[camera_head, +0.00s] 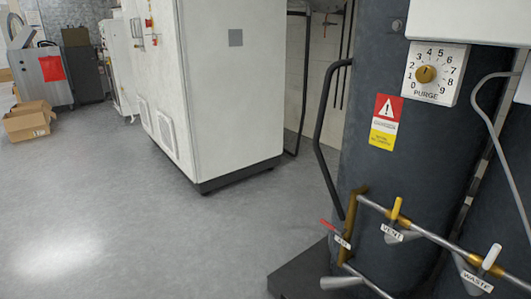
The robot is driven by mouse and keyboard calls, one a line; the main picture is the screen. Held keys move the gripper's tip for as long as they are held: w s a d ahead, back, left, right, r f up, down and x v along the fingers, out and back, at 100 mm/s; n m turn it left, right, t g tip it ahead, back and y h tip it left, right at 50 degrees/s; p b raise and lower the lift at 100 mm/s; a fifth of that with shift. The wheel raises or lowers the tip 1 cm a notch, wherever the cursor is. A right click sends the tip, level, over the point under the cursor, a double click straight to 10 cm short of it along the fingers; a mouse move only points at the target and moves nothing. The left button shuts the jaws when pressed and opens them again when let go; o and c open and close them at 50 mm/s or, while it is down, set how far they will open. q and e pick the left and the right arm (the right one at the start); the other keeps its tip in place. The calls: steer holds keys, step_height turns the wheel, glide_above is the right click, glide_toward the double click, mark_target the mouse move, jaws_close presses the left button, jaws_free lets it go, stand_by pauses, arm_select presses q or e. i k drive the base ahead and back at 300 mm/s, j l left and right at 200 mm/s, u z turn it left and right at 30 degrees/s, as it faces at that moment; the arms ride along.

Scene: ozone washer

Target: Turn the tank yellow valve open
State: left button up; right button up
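The yellow valve handle (396,208) is on the metal pipe (436,239) at the front of the dark tank (385,170), on the right side of the view. The handle stands nearly upright, across the pipe, leaning slightly right. A white tag reading VENT (391,233) is just below it. Neither of my grippers shows in this view.
A red-handled valve (327,226) is left of the yellow one, and a white-handled valve (491,257) tagged WASTE is to its right. A PURGE dial (426,74) is above. A black curved rail (319,130) borders the tank. Open floor (130,210) lies left.

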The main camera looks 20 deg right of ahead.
mark_target(394, 220)
steer(key=z, duration=1.3)
